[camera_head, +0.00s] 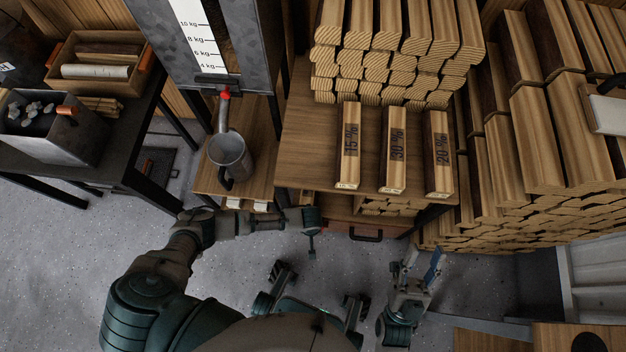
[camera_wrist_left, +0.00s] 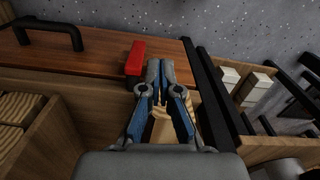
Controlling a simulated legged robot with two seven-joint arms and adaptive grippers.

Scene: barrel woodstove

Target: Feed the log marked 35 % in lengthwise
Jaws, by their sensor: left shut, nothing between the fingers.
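Three marked logs lie side by side on the wooden table: one reads 15 % (camera_head: 348,145), the middle one looks like 30 % (camera_head: 393,150), the right one 20 % (camera_head: 438,153). I cannot make out a 35 % mark. My left gripper (camera_head: 312,245) hangs in front of the table edge, apart from the logs. In the left wrist view its blue-padded fingers (camera_wrist_left: 165,85) are shut and empty, above a pale wooden piece (camera_wrist_left: 162,128). My right gripper (camera_head: 422,262) is low at the right, its fingers spread and empty. The stove is not clearly in view.
Stacked logs (camera_head: 390,65) fill the table's back, and a tall woodpile (camera_head: 540,140) stands at the right. A dark bench (camera_head: 125,140) holds a wooden crate (camera_head: 60,75) and a grey bin (camera_head: 60,140). A drawer handle (camera_head: 366,237) sticks out below.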

